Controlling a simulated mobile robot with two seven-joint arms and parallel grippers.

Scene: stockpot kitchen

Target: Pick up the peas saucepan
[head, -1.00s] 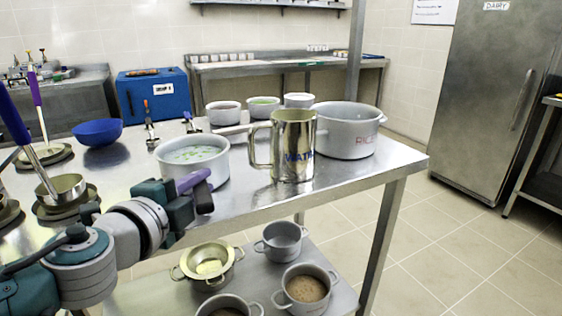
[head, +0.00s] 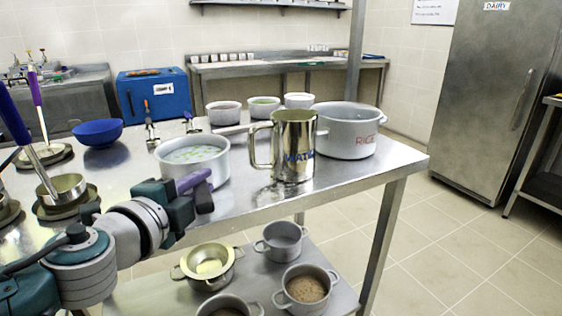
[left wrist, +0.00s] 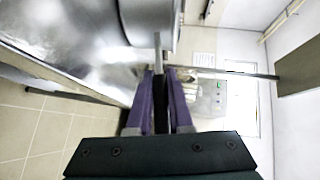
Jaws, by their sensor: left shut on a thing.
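The peas saucepan (head: 216,168) is a grey pan with green peas in pale liquid, standing upright on the steel table near its front edge. My left gripper (head: 203,188), with purple fingers, is at the near side of the pan in the head view. In the left wrist view, the pan's grey wall (left wrist: 148,22) is at the top. Its thin handle (left wrist: 158,48) runs down to the purple fingertips (left wrist: 160,72), which are shut on it. The pan's bottom looks level with the tabletop; I see no clear gap. My right gripper is out of view.
A shiny metal jug (head: 294,150) and a large pot marked RICE (head: 347,138) stand right of the pan. A blue bowl (head: 97,132) is to the left. Several smaller pots stand behind. A lower shelf (head: 150,294) holds more pots. Bare tabletop (head: 375,172) shows at right.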

